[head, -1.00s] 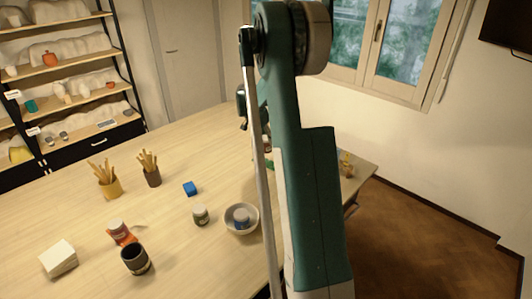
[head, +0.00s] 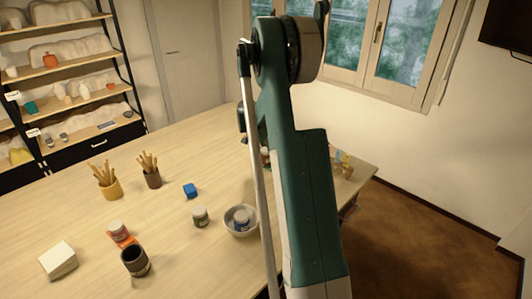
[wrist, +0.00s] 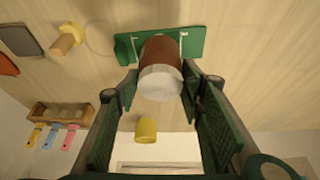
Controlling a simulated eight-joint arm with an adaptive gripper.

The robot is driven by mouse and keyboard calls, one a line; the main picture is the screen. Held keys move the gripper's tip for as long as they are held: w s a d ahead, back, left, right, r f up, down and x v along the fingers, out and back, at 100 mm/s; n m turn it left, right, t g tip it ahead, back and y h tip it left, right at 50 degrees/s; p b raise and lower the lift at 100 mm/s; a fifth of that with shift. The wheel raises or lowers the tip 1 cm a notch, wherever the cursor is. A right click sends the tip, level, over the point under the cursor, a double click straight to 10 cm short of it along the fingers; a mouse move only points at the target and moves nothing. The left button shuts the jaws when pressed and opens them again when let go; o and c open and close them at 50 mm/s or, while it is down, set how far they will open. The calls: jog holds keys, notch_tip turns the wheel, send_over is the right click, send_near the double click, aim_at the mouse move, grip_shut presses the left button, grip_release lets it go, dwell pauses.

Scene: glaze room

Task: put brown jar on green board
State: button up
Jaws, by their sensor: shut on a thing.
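The brown jar (wrist: 161,52) with a pale, whitish lid is between my gripper's fingertips (wrist: 160,84) in the wrist view. My gripper is shut on it. The green board (wrist: 196,44) lies on the pale wooden table behind the jar, and the jar covers part of it. White marks show on the board on both sides of the jar. I cannot tell whether the jar's base touches the board. In the head view my arm hides the gripper and most of that area.
In the wrist view a yellow cup (wrist: 146,130) and a wooden rack with coloured tags (wrist: 60,114) stand nearby.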

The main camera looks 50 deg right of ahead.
jog(key=shift+f, duration=0.35)
jog(key=shift+f, duration=0.15)
jog(key=o, duration=1)
jog(key=shift+v, duration=6.15)
jog(key=shift+a, duration=0.15)
